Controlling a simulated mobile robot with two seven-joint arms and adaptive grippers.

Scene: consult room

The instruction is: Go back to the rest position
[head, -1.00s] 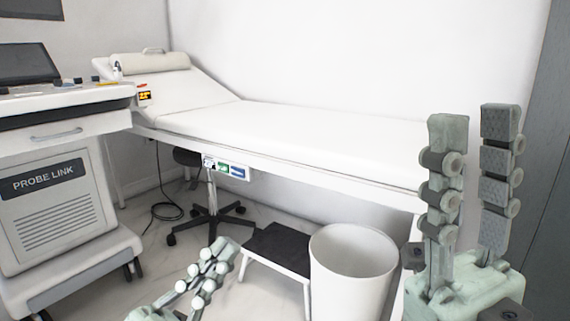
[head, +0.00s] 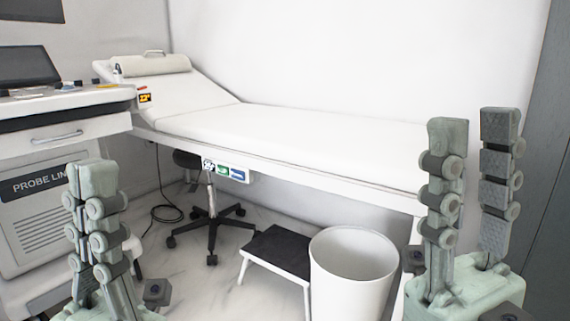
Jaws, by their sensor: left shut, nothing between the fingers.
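My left gripper (head: 97,172) stands upright at the lower left, in front of the white cart. Its fingers are together and hold nothing. My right gripper (head: 474,128) stands upright at the right edge of the scene, in front of the foot of the exam couch. Its two fingers are apart with an empty gap between them. Neither gripper touches anything that I can see.
A white exam couch (head: 290,133) runs along the back wall. The white cart (head: 95,134) is at the left. A white bin (head: 350,275), a step stool (head: 281,247) and a wheeled stool base (head: 210,225) stand on the floor.

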